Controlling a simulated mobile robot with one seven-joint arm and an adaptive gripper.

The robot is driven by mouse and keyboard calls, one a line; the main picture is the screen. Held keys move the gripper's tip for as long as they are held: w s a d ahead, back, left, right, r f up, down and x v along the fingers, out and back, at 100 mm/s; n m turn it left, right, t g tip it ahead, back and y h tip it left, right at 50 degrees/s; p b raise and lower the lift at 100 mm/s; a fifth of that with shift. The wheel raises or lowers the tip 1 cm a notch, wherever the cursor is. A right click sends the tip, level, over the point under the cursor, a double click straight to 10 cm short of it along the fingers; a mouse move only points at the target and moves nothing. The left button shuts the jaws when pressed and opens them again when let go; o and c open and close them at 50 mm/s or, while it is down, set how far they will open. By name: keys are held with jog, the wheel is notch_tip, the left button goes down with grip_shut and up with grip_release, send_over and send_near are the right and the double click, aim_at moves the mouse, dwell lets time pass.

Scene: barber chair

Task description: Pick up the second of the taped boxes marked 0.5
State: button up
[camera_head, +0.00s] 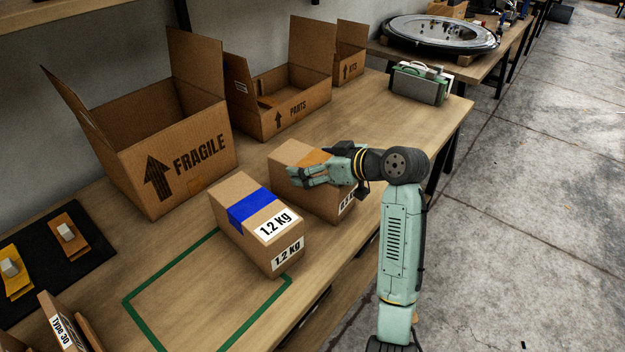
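A cardboard box with orange tape (290,153) stands on the workbench. Its front label is mostly hidden by my arm and I cannot read it with certainty. My gripper (296,177) reaches in from the right, over or beside this box, with its fingers pointing left. I cannot tell whether it touches the box or how far the fingers are apart. In front and to the left stands a box with blue tape (250,207), marked 1.2 Kg on its top and end. No second box marked 0.5 is clearly visible.
An open FRAGILE carton (196,158), a PARTS carton (290,112) and a smaller carton (350,70) line the wall. A green-outlined area (205,300) on the workbench (385,130) is mostly clear. A green and grey device (420,84) stands at the far end.

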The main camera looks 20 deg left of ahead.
jog(key=c, duration=1.7)
jog(key=shift+o, duration=0.2)
